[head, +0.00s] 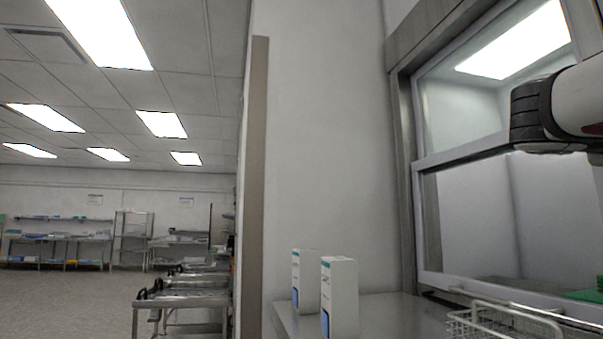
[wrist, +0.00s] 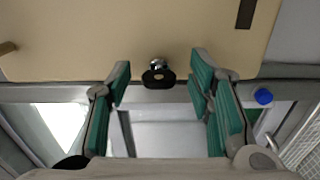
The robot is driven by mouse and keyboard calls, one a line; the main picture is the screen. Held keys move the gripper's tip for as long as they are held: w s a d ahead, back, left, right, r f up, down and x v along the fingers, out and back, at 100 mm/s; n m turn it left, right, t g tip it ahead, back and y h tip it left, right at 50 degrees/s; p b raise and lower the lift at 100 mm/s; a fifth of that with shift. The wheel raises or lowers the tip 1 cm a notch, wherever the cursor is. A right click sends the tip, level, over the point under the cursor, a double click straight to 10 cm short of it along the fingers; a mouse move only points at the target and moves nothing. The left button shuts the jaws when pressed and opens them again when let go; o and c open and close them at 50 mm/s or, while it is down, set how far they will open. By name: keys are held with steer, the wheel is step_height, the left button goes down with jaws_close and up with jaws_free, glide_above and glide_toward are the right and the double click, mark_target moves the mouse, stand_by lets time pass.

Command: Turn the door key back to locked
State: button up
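In the wrist view, the key (wrist: 158,79) has a black, rounded bow and sits in a small silver lock (wrist: 157,63) near the lower edge of a beige door panel (wrist: 90,35). My gripper (wrist: 160,64) is open, with its two green-padded fingers on either side of the key in the picture. There is a clear gap between the key and each finger, and nothing is held. Whether the fingertips reach as deep as the key is hard to tell. The key, the lock and my gripper do not show in the head view.
In the head view, a framed glass hatch (head: 480,160) stands at the right, with a wire basket (head: 500,322) below it. Two white boxes (head: 340,297) stand on a ledge. A blue round knob or cap (wrist: 263,96) is right of my gripper in the wrist view.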

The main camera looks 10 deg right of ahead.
steer(key=a, duration=1.2)
steer(key=shift+s, duration=0.45)
steer(key=shift+a, duration=0.1)
